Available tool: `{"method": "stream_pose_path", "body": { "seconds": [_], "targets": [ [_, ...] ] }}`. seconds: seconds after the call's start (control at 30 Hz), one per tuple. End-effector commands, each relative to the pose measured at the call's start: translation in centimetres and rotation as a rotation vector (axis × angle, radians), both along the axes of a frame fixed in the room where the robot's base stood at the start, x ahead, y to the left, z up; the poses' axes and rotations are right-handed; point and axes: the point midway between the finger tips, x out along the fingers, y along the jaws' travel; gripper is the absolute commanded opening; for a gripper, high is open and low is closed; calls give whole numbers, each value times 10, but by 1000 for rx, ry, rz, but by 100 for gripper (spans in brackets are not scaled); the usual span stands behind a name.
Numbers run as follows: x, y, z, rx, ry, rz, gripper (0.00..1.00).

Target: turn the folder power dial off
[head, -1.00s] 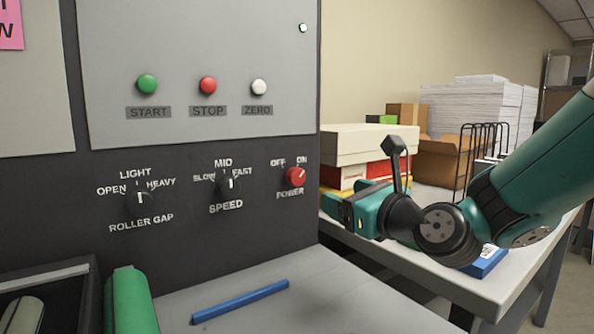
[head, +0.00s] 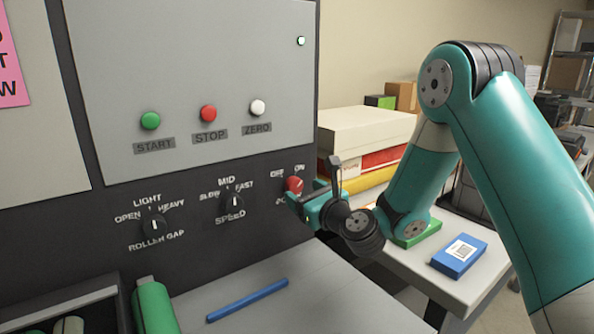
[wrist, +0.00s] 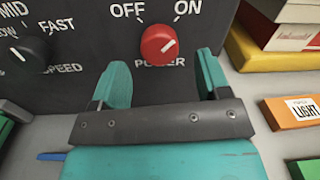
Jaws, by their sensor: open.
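The red power dial (head: 293,184) is on the dark panel, under the OFF and ON labels. It also shows in the wrist view (wrist: 158,45), where its white mark points up and right, toward ON. My gripper (head: 305,197) is in front of the panel at the dial and partly covers the POWER label in the head view. In the wrist view my gripper (wrist: 163,62) is open, with one finger to each side of the dial's lower part. No finger visibly touches the dial, and nothing is held.
The black speed dial (head: 232,202) and roller gap dial (head: 155,226) are to the left. Green, red and white buttons are above. A blue bar (head: 247,300) lies on the grey ledge below. A side table (head: 400,268) with boxes stands to the right.

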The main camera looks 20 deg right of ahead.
Motion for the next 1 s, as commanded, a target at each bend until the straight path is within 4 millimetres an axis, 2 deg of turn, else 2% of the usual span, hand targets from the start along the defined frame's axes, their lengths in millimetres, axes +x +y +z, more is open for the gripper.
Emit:
{"method": "stream_pose_path", "body": {
  "seconds": [0.03, 0.3, 0.73, 0.93, 1.0],
  "targets": [
    [7, 3, 7, 2, 2, 3, 70],
    [30, 9, 3, 2, 1, 1, 70],
    [35, 10, -1, 1, 0, 1, 70],
    [35, 10, 0, 1, 0, 1, 24],
    [35, 10, 0, 1, 0, 1, 20]
  ]
}}
